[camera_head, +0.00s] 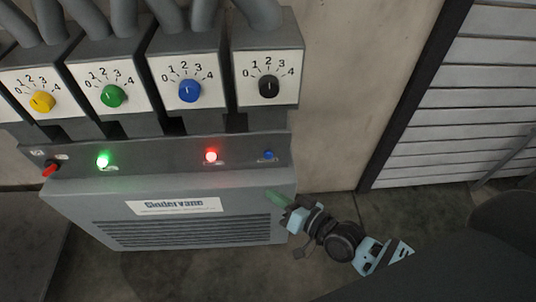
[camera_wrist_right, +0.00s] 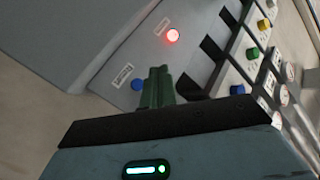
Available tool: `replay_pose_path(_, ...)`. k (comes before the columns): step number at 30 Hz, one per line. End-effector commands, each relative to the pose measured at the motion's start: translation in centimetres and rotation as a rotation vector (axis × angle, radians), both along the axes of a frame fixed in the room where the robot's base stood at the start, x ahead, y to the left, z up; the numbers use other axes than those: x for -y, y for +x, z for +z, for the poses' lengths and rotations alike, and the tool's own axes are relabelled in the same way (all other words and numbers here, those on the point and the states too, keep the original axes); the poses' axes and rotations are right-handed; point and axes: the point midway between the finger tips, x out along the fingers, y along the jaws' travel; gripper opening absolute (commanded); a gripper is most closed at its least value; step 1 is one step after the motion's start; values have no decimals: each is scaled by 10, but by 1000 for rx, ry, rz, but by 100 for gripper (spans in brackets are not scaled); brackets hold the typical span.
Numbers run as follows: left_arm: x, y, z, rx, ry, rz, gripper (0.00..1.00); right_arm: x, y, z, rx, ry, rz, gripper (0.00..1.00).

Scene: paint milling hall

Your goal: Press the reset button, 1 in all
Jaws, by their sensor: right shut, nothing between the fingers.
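The reset button appears to be the small blue button (camera_head: 268,155) at the right end of the machine's sloped panel; its label is too small to read. It also shows in the right wrist view (camera_wrist_right: 137,85), just left of my fingertips. My right gripper (camera_head: 276,198) is shut and empty, its green fingers in front of the cabinet's upper right edge, below the blue button and apart from it in the head view. The fingers also show in the right wrist view (camera_wrist_right: 157,78). My left gripper is not in view.
On the same panel are a lit red lamp (camera_head: 211,156), a lit green lamp (camera_head: 102,161) and a red switch (camera_head: 50,169). Above stand dial boxes with yellow, green, blue and black knobs (camera_head: 269,86). A slatted shutter (camera_head: 460,110) is at right. Floor is clear right of the cabinet.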

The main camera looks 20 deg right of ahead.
Motion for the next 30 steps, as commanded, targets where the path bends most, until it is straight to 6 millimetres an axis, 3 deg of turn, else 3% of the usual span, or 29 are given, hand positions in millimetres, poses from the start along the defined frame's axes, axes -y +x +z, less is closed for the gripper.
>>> replay_pose_path(8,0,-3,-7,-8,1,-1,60,3,10,-1,2,-1,0,0)
replay_pose_path(22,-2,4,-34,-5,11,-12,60,19,64,-2,1,-2,-1,0)
replay_pose_path(30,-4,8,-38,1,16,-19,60,24,82,-1,-1,-2,0,0)
